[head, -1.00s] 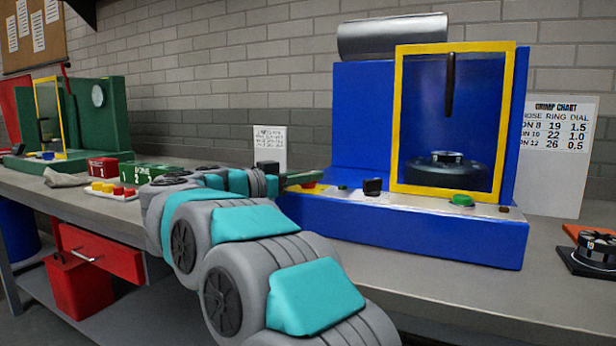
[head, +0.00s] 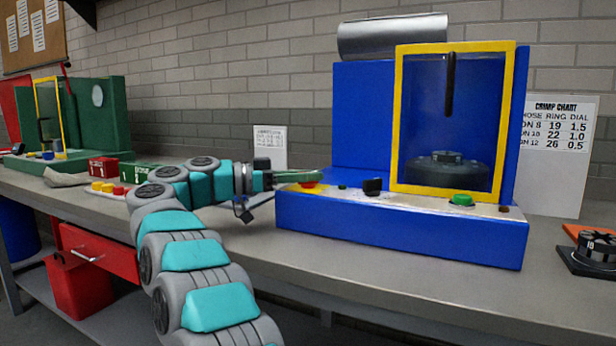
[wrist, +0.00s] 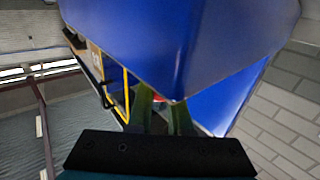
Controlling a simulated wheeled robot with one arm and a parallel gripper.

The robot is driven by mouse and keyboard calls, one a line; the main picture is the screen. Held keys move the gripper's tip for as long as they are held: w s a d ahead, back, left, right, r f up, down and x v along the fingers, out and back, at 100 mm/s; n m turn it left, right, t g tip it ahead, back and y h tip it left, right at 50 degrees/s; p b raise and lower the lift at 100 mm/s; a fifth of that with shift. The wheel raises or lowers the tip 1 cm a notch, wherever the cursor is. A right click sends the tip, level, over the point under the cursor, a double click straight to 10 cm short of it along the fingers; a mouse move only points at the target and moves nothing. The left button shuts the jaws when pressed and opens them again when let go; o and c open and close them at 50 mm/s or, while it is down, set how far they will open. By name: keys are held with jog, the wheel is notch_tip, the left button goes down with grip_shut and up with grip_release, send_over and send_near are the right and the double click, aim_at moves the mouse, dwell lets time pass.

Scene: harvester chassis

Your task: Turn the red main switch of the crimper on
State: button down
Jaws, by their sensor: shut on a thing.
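The crimper (head: 400,222) is a blue machine with a yellow-framed guard on the bench. Its red main switch (head: 309,185), on a yellow base, sits at the left end of its front panel. My gripper (head: 316,176) comes in from the left with green fingers and is shut on the red main switch, covering most of it. In the wrist view, a bit of red (wrist: 160,99) shows between the fingers (wrist: 165,112), beside the blue housing. The switch's turned position cannot be made out.
A black knob (head: 372,186) and a green button (head: 461,200) are on the same panel, right of the switch. A small sign (head: 270,142) stands behind my wrist. A green machine (head: 98,115) stands far left. The bench front right of the crimper is partly clear.

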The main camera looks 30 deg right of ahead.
jog(key=shift+m+g, duration=0.3)
jog(key=shift+g, duration=0.1)
dwell(0.4)
jog(key=c, duration=0.8)
grip_release()
jog(key=shift+c, duration=0.2)
